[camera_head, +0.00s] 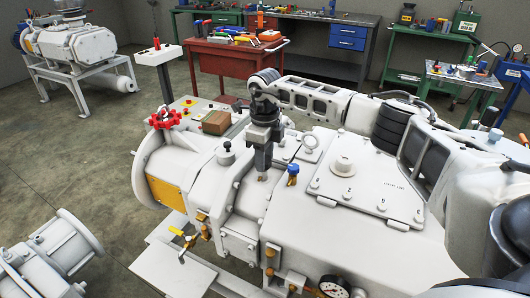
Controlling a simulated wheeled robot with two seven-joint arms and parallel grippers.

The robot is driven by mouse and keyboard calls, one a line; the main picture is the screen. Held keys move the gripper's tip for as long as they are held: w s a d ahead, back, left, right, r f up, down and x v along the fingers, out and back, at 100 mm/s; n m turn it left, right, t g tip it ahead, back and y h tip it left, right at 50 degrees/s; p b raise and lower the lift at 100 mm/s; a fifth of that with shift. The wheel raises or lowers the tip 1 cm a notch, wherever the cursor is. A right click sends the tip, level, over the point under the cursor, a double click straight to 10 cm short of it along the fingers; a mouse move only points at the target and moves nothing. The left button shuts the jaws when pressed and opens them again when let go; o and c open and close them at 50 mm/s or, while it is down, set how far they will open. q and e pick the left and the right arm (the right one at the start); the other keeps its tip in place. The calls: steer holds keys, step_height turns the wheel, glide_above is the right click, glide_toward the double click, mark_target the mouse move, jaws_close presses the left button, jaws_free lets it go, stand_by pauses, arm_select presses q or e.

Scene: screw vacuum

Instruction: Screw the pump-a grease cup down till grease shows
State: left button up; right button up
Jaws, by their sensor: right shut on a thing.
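The large white pump (330,222) fills the middle and right of the head view. My right arm reaches in from the right, and my dark right gripper (263,172) points straight down over the pump's top. It is shut on a small part, most likely the grease cup, with only a little brassy colour (262,178) showing at the fingertips. The fingers hide most of that part. I cannot see any grease, nor tell how far down the cup sits. My left gripper is not in view.
A red handwheel (166,119), a brown box (216,122), a blue-topped fitting (292,173) and a lifting eye (310,143) surround the gripper. A yellow-handled valve (184,240) and a gauge (333,287) are at the front. A red tool cart (228,58) stands behind.

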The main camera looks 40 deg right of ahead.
steer(key=shift+r+m+p, duration=0.1)
steer(key=shift+m+p, duration=0.2)
steer(key=shift+m, duration=0.9)
steer(key=o, duration=1)
steer(key=shift+c, duration=0.2)
step_height(320, 180, up, 16)
steer(key=b, duration=0.1)
steer(key=shift+b, duration=0.3)
steer(key=shift+a, duration=0.1)
